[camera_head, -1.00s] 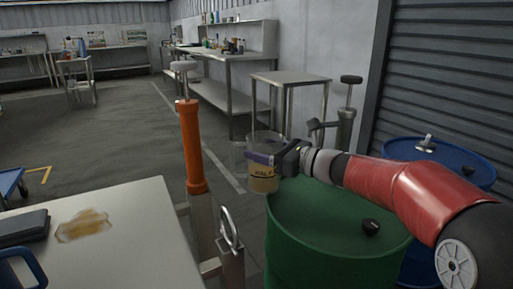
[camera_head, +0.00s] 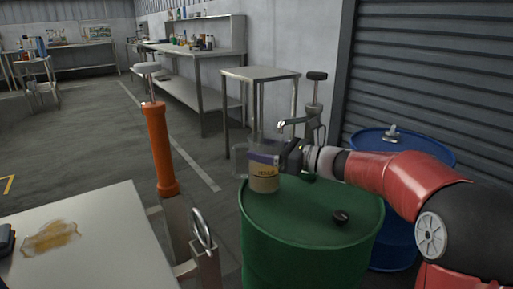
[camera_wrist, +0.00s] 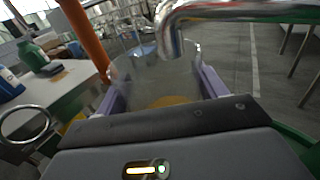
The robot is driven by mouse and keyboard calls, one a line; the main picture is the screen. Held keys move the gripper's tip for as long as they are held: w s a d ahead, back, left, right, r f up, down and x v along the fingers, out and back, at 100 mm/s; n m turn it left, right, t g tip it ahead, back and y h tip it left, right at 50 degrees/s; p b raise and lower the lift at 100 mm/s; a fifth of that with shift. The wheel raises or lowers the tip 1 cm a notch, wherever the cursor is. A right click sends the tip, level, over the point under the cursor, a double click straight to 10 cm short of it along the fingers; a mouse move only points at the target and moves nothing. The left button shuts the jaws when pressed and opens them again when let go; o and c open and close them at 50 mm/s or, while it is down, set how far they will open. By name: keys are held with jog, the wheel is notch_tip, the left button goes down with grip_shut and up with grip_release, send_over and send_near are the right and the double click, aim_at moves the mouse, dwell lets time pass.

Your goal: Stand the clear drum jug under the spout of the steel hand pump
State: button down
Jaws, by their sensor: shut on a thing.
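The clear drum jug (camera_head: 264,181) is upright, with a label and amber liquid low inside. My gripper (camera_head: 263,158) is shut on it, with a purple finger along its side. The jug is over the far left part of the green drum's top; I cannot tell whether its base touches. The steel hand pump (camera_head: 314,112) stands behind the drum, and its spout (camera_head: 282,124) points down just above the jug. In the wrist view the curved steel spout (camera_wrist: 172,38) hangs at the open mouth of the jug (camera_wrist: 140,72), between the purple fingers.
The green drum (camera_head: 310,240) has a dark cap (camera_head: 340,216) on top. A blue drum (camera_head: 430,160) stands behind my arm. An orange pump (camera_head: 159,150) is on the left, beside a pale table (camera_head: 100,240) with an amber spill (camera_head: 50,236). A steel table (camera_head: 260,74) stands behind.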

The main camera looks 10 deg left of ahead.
aim_at(280, 150)
jog(key=shift+w+d+f, duration=0.15)
jog(key=shift+w+d, duration=0.15)
jog(key=shift+d, duration=0.55)
jog(key=shift+w+d+f, duration=0.1)
jog(key=shift+w+d, duration=0.2)
jog(key=shift+d, duration=0.55)
jog(key=shift+f, duration=0.55)
jog(key=shift+c, duration=0.4)
grip_release()
jog(key=shift+f, duration=0.1)
jog(key=v, duration=0.8)
jog(key=shift+b, duration=0.4)
